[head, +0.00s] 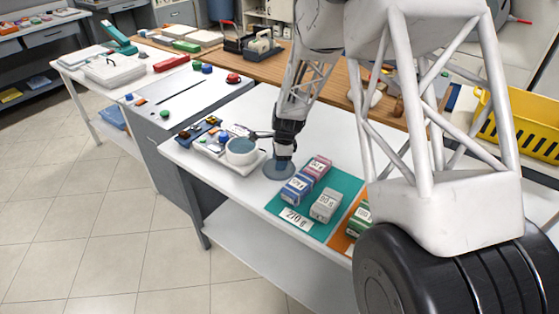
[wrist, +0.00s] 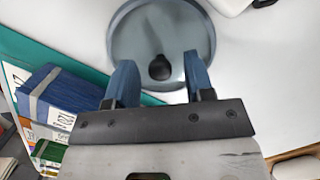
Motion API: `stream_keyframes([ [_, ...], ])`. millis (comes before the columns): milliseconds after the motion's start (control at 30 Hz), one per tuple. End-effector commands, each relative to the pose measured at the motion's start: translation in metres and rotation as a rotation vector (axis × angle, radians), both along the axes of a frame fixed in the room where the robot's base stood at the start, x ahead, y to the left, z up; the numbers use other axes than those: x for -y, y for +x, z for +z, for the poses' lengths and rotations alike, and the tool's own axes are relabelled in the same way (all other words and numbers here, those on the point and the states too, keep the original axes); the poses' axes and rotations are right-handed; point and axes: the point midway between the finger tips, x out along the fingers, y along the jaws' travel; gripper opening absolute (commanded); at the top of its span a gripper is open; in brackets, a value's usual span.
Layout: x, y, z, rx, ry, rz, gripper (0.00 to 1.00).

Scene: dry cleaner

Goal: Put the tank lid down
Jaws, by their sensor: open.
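The tank lid is a round blue-grey disc with a raised rim and a black knob. It lies flat on the white table (head: 225,185) in the head view (head: 270,173) and fills the top middle of the wrist view (wrist: 135,40). My gripper (head: 284,158) points down just over the lid. In the wrist view my gripper (wrist: 158,62) is open, its two blue fingers apart on either side of the knob, holding nothing. A white round tank (head: 241,157) stands on the table left of the lid, on a white base unit.
Right of the lid, a teal mat (head: 273,208) carries blue, pink and grey boxes and a "210 g" label. An orange mat (head: 345,235) with a green box adjoins it. A yellow basket (head: 500,130) stands at the right.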

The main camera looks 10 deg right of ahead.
Motion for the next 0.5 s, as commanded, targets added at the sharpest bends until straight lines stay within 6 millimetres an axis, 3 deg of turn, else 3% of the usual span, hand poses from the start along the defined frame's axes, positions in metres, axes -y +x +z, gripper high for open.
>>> stream_keyframes([
  [267,0.001,0.000,0.011,0.002,0.000,0.000,0.48],
  [500,0.006,0.001,0.040,0.003,0.000,-0.001,0.48],
])
